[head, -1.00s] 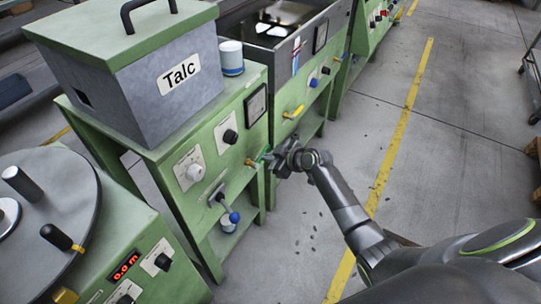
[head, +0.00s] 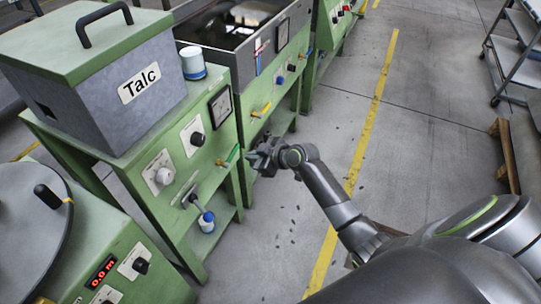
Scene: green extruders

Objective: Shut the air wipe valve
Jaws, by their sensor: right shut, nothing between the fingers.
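A small valve with a green lever (head: 233,155) sits on a brass fitting at the front right edge of the green Talc machine (head: 208,166). Its lever slants up and to the right. Another valve with a yellow lever (head: 262,110) is on the front of the trough machine behind. I cannot read a label on either, so I cannot tell by text which is the air wipe valve. My right gripper (head: 258,158) is shut and empty, just right of the green lever, with a small gap seen between them. My left gripper is out of view.
A trolley (head: 515,50) stands far right. The floor (head: 400,130) right of the machines is mostly clear.

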